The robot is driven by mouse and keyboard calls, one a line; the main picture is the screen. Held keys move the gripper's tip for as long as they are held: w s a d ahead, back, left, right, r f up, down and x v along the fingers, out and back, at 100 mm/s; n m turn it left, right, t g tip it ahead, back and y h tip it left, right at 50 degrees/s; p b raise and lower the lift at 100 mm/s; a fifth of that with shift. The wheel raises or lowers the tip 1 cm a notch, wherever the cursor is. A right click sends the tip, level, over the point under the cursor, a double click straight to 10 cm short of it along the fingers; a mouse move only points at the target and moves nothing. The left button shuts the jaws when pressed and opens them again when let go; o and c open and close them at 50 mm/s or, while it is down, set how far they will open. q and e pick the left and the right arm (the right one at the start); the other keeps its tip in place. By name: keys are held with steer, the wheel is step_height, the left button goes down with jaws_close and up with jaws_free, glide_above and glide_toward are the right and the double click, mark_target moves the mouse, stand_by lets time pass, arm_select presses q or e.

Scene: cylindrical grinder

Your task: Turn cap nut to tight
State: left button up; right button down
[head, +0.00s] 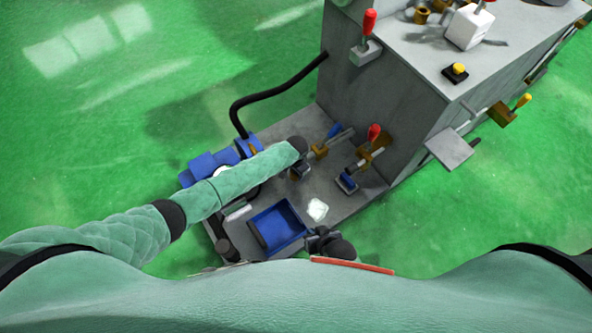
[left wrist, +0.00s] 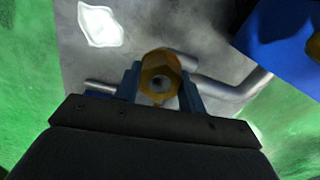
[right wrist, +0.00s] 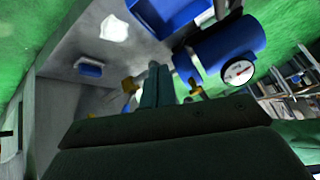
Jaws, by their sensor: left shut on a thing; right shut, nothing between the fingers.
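The brass hex cap nut (left wrist: 160,78) has a round hole in its middle and sits between the two fingertips of my left gripper (left wrist: 160,82), which is shut on it. A metal pipe (left wrist: 235,90) runs just behind the nut. In the head view, my left gripper (head: 298,171) is over the grey base beside brass fittings; my wrist partly hides that spot, and I cannot make out the nut there. My right gripper (right wrist: 156,85) is shut and empty, with its fingers together. It also shows low in the head view (head: 318,238), near the blue tray.
The blue tray (head: 279,229) lies on the grey base plate (head: 346,208), beside a white patch (head: 317,209). A red-knobbed lever (head: 374,133) stands right of my left gripper, near the grey machine body (head: 405,110). A blue tank with a gauge (right wrist: 238,72) is close to my right gripper.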

arm_select(q)
steer(key=shift+s+m, duration=0.1)
steer(key=shift+m, duration=0.7)
arm_select(e)
steer(key=shift+w+r, duration=0.1)
steer(key=shift+r, duration=1.35)
steer(key=shift+a, duration=0.1)
arm_select(q)
steer(key=o, duration=1)
steer(key=shift+r+p, duration=0.3)
steer(key=shift+r, duration=0.25)
step_height(320, 180, up, 7)
steer(key=shift+f, duration=0.2)
arm_select(e)
step_height(320, 180, up, 3)
steer(key=shift+w+f+g, duration=0.15)
steer(key=shift+g, duration=0.15)
